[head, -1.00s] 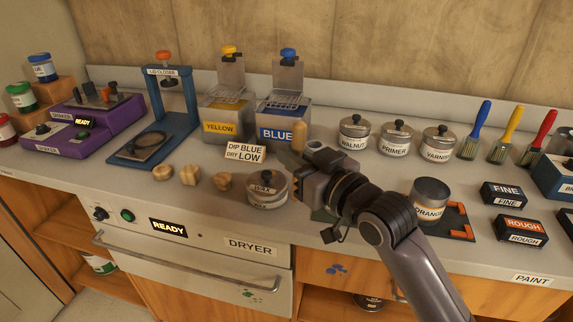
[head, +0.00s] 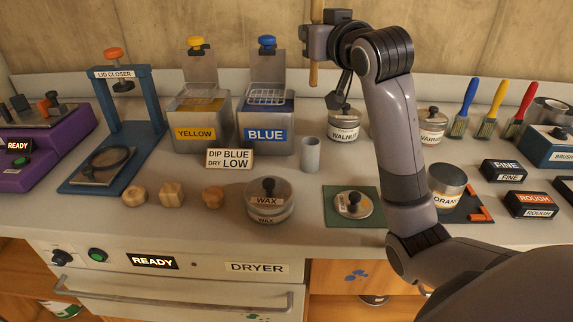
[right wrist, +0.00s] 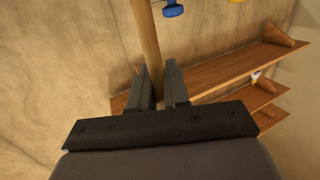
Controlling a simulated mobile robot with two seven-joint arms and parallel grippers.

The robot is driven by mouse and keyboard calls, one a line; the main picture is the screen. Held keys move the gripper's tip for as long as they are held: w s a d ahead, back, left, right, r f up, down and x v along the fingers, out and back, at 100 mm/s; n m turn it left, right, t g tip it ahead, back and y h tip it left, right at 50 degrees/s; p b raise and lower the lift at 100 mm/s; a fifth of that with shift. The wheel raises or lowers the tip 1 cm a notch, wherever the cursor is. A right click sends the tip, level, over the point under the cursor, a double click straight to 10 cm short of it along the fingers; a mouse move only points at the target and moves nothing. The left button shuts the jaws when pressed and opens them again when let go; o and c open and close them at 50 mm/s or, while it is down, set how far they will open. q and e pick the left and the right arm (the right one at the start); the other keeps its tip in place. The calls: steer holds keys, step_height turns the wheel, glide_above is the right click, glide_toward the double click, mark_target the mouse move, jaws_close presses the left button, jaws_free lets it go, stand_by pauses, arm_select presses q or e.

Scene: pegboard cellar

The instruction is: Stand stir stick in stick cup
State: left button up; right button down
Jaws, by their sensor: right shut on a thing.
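My right gripper (head: 316,42) is shut on the wooden stir stick (head: 314,74) and holds it upright, high above the bench near the back wall. The stick's top runs out of the head view. In the right wrist view the stick (right wrist: 146,45) stands between the two fingers (right wrist: 161,90). My left gripper is not in view.
The blue tank (head: 266,118), a sign (head: 230,158) and the wax tin (head: 270,204) stand left of the cup. The walnut can (head: 343,128) is to its right. A loose lid (head: 353,205) lies on a green mat (head: 336,219). The open orange can (head: 446,190) stands beside my arm.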

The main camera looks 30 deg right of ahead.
steer(key=f+b, duration=0.1)
steer(key=f, duration=0.8)
steer(key=f+b, duration=0.2)
steer(key=f, duration=0.8)
steer(key=shift+d+f, duration=0.2)
steer(key=shift+f, duration=0.1)
steer(key=shift+f, duration=0.15)
steer(key=c, duration=1.1)
jaws_free()
steer(key=shift+w, duration=0.1)
